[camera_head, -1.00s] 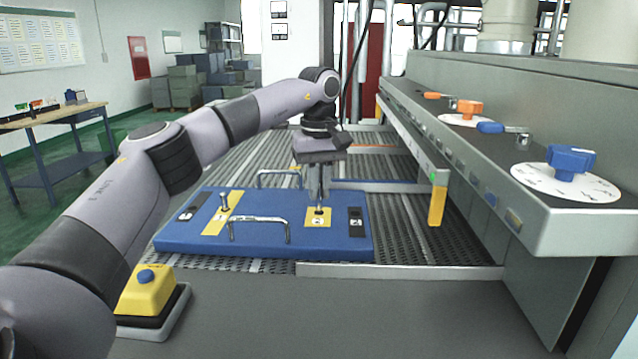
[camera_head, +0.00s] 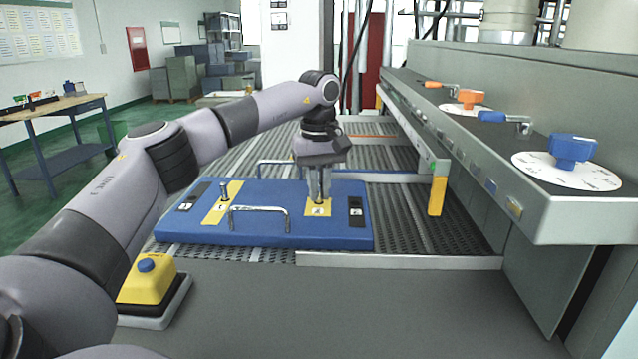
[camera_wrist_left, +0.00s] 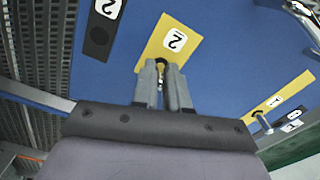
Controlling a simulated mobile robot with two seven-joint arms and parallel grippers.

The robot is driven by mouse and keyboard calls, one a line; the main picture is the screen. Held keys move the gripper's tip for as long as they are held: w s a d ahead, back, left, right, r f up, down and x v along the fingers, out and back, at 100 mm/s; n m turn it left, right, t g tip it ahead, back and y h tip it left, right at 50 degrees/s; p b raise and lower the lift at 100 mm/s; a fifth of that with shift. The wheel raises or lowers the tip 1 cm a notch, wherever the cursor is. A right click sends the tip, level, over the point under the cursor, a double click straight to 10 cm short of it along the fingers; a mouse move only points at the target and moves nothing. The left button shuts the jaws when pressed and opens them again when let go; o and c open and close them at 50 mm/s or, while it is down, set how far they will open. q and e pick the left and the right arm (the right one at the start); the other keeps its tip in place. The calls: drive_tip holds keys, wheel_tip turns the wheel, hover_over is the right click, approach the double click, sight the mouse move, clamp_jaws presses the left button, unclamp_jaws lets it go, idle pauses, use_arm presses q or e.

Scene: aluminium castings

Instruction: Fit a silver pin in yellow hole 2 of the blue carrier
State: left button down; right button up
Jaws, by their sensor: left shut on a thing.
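The blue carrier (camera_head: 270,238) lies flat on the slatted bed. Its yellow plate marked 2 (camera_head: 330,208) is on its right half and also shows in the left wrist view (camera_wrist_left: 180,25). My left gripper (camera_head: 319,197) points straight down over this plate, its fingertips close to hole 2. It is shut on a silver pin (camera_wrist_left: 160,84), of which only a sliver shows between the fingers. My right gripper is not in view.
Another silver pin (camera_head: 224,191) stands upright in the yellow plate marked 1 (camera_head: 214,212). Metal handles (camera_head: 260,209) rise from the carrier's near and far edges. A yellow box with a blue button (camera_head: 146,284) stands at front left. A grey console (camera_head: 560,214) bounds the right.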

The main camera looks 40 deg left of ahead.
use_arm(q)
drive_tip(key=shift+f, duration=0.15)
drive_tip(key=c, duration=1.1)
unclamp_jaws()
drive_tip(key=shift+r, duration=3.6)
